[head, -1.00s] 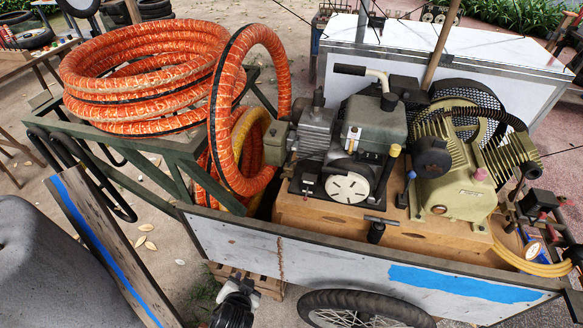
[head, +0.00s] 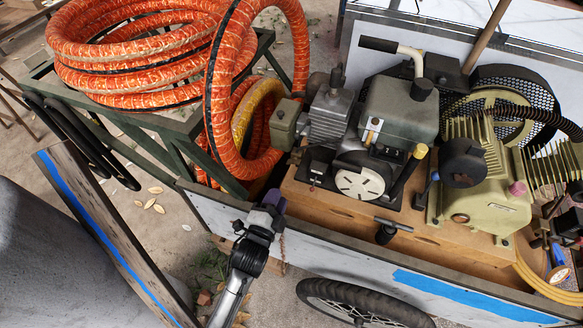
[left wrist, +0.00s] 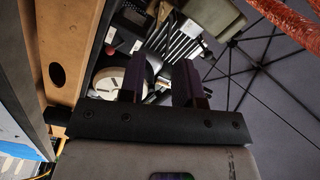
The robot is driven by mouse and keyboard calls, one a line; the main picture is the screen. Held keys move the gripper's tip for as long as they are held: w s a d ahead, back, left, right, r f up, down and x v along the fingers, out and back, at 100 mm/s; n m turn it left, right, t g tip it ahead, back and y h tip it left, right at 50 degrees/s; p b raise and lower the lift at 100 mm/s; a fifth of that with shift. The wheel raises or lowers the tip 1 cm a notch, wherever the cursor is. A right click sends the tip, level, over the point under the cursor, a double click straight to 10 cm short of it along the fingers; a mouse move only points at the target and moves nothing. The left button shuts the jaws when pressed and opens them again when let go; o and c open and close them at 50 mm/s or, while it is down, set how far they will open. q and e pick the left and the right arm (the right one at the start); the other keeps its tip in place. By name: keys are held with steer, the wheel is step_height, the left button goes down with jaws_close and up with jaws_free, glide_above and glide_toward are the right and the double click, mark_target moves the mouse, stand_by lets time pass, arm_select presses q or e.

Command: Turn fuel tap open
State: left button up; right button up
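The engine with a grey-green fuel tank (head: 398,108) and a white round starter cover (head: 360,184) sits on a wooden deck in the cart. A small pale lever (head: 372,131) shows on the front of the tank; it may be the fuel tap, but I cannot tell its setting. My left gripper (head: 273,202) is at the cart's near wall, left of the engine and apart from it. In the left wrist view its two dark fingers (left wrist: 159,82) stand apart with nothing between them. The starter cover (left wrist: 110,83) shows behind them. My right gripper is out of view.
A large orange hose coil (head: 140,50) lies on a green rack, and a hose loop hangs left of the engine. The cart's side wall (head: 330,255) runs along the front. A T-handled post (head: 387,231) stands between wall and engine. A compressor (head: 480,180) is at the right.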

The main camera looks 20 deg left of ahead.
mark_target(294, 162)
arm_select(q)
steer(key=w+b, duration=0.2)
steer(key=w, duration=0.7)
steer(key=shift+f, duration=0.1)
steer(key=shift+w, duration=1.05)
steer(key=shift+c, duration=0.2)
jaws_close()
